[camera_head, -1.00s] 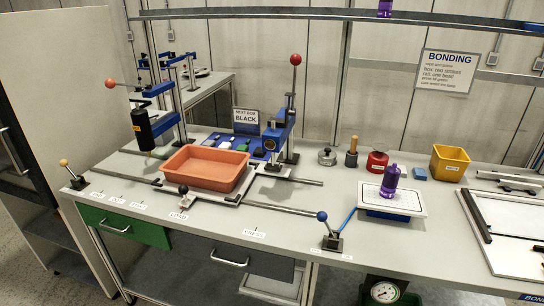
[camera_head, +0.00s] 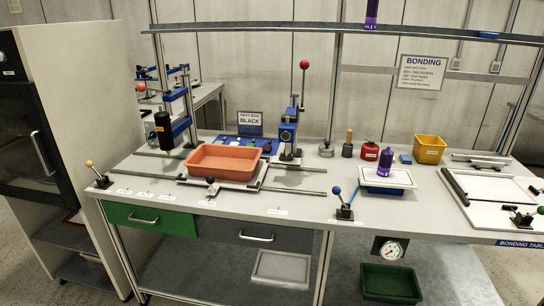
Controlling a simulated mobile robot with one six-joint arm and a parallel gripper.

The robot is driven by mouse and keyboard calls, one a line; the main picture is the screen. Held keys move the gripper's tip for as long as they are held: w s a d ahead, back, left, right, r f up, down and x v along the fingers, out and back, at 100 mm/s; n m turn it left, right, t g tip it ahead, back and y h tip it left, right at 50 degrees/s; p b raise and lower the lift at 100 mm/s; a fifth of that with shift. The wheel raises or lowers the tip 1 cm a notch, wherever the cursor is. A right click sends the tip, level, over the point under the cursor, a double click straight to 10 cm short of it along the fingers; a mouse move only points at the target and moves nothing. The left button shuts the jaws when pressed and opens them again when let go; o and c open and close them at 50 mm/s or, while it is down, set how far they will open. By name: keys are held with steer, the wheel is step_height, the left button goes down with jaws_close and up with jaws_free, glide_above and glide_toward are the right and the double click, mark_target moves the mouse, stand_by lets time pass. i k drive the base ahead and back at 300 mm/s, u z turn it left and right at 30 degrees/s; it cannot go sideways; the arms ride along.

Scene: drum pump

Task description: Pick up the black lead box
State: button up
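A sign reading "NEXT BOX BLACK" (camera_head: 250,117) stands at the back of the bench. Below it is a blue tray (camera_head: 222,137) with several small coloured pieces, partly hidden behind the orange bin (camera_head: 226,151). The pieces are too small for me to single out a black lead box with certainty. My gripper is not in view.
A press with a blue head (camera_head: 288,132) and a red-knobbed lever stands right of the tray. A black cylinder (camera_head: 163,131) hangs on a stand at left. Purple bottle (camera_head: 385,161), yellow bin (camera_head: 429,149) and blue-knobbed lever (camera_head: 344,205) stand farther right.

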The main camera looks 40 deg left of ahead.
mark_target(266, 148)
steer(key=k, duration=1.15)
steer(key=u, duration=3.85)
steer(key=i, duration=0.1)
steer(key=z, duration=1.95)
steer(key=i, duration=1)
